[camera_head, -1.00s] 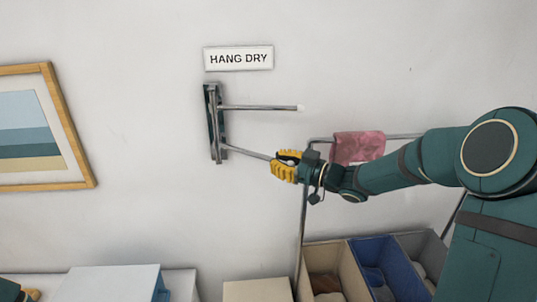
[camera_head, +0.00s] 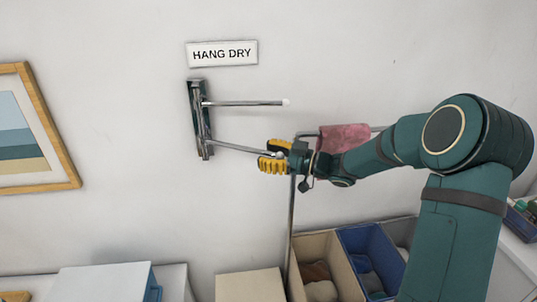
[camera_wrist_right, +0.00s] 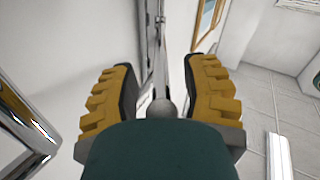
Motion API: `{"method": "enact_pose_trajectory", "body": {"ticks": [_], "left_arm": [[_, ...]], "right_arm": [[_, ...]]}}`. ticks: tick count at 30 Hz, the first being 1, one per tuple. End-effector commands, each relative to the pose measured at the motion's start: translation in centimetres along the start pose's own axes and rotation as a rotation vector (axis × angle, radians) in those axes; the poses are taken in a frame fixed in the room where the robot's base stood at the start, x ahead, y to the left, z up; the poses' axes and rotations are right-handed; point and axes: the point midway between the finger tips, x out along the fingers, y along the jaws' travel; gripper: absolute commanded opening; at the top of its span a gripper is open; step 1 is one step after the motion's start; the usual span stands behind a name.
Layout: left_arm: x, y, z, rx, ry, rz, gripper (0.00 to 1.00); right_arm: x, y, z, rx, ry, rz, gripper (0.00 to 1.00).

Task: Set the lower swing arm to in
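A metal wall rack (camera_head: 199,120) hangs under the "HANG DRY" sign (camera_head: 222,53). Its upper swing arm (camera_head: 245,103) and lower swing arm (camera_head: 232,148) both stick out to the right from the bracket. My right gripper (camera_head: 268,160) is at the outer end of the lower arm. In the right wrist view, the yellow-padded fingers (camera_wrist_right: 163,80) are apart, with the lower arm's rod and round tip (camera_wrist_right: 161,108) between them and gaps on both sides. A sliver of what looks like my left gripper (camera_head: 15,296) shows at the bottom left corner; its fingers cannot be made out.
A metal rail with a pink cloth (camera_head: 343,137) stands just right of the rack, close behind my right gripper and forearm. Sorting bins, one beige (camera_head: 318,243) and one blue (camera_head: 366,238), are below. A framed picture (camera_head: 43,175) hangs left. The wall between is bare.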

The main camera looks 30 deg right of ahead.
Motion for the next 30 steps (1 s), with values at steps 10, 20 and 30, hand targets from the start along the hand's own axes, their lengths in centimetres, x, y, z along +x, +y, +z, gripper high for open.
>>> {"method": "enact_pose_trajectory", "body": {"ticks": [10,20,30], "left_arm": [[0.0,0.0,0.0,0.0,0.0,0.0,0.47],[0.0,0.0,0.0,0.0,0.0,0.0,0.47],[0.0,0.0,0.0,0.0,0.0,0.0,0.47]], "right_arm": [[-0.8,0.1,-0.2,-0.002,0.003,0.001,0.45],[-6.9,0.1,-0.1,-0.002,0.0,0.004,0.45],[-11.5,0.0,-0.1,-0.001,0.002,0.001,0.45]]}}
